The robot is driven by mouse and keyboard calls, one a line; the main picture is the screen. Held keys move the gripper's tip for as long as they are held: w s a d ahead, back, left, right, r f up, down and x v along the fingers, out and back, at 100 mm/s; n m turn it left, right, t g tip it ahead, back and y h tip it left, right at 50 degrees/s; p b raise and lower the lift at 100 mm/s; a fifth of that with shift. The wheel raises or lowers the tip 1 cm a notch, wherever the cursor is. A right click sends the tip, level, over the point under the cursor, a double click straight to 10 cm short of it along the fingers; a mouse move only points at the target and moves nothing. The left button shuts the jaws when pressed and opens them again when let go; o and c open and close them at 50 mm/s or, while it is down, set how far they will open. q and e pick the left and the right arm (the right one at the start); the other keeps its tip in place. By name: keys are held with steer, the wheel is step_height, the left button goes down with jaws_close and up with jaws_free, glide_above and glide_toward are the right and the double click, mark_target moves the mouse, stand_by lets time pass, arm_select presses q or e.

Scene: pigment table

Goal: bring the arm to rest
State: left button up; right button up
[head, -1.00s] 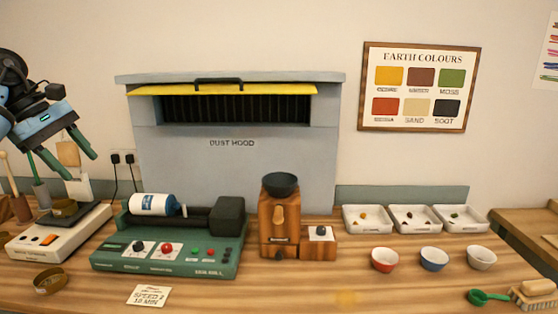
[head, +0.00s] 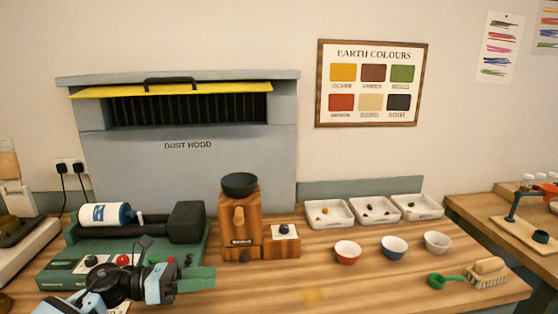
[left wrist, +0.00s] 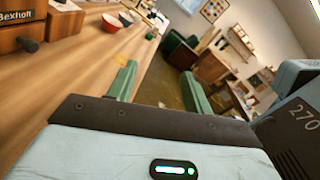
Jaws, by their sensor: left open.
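My left gripper (head: 196,279) is low at the front of the table in the head view, in front of the green jar mill (head: 190,248), which it partly hides. Its green fingers point right. In the left wrist view the two fingers (left wrist: 158,88) stand wide apart with nothing between them. Beyond them are the table's edge and the room floor. My right gripper does not show in any view.
The wooden grinder (head: 240,220) stands right of the mill. A red bowl (head: 347,253), a blue bowl (head: 394,248) and a white bowl (head: 437,242) stand before white trays (head: 329,224). A green scoop (head: 447,281) and a brush (head: 487,272) lie front right.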

arm_select(q)
steer(key=s+f+n+t+y, duration=0.55)
steer(key=f+n, duration=0.45)
steer(key=n, duration=0.5)
steer(key=s+f+n+t+y, duration=0.4)
steer(key=s+f+n+t, duration=0.3)
steer(key=f+n, duration=0.65)
steer(key=s+a+f+n+g+y, duration=0.1)
steer(key=s+f+n+g+y, duration=0.1)
steer(key=s+n, duration=0.3)
steer(key=s+a+f+n+g+y, duration=0.1)
steer(key=s+f+n+g, duration=0.2)
steer(key=s, duration=0.7)
steer(key=s+a+f+n+g+y+b, duration=0.1)
steer(key=s+f+n+g+y, duration=0.1)
steer(key=s+f+n, duration=0.4)
steer(key=shift+s+a+f+n+g+y, duration=0.15)
steer(key=shift+s+a+n+g+y, duration=0.25)
steer(key=shift+s+n, duration=0.5)
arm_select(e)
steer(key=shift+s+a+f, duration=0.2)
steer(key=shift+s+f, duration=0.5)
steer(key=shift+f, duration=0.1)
arm_select(q)
steer(key=shift+w, duration=0.25)
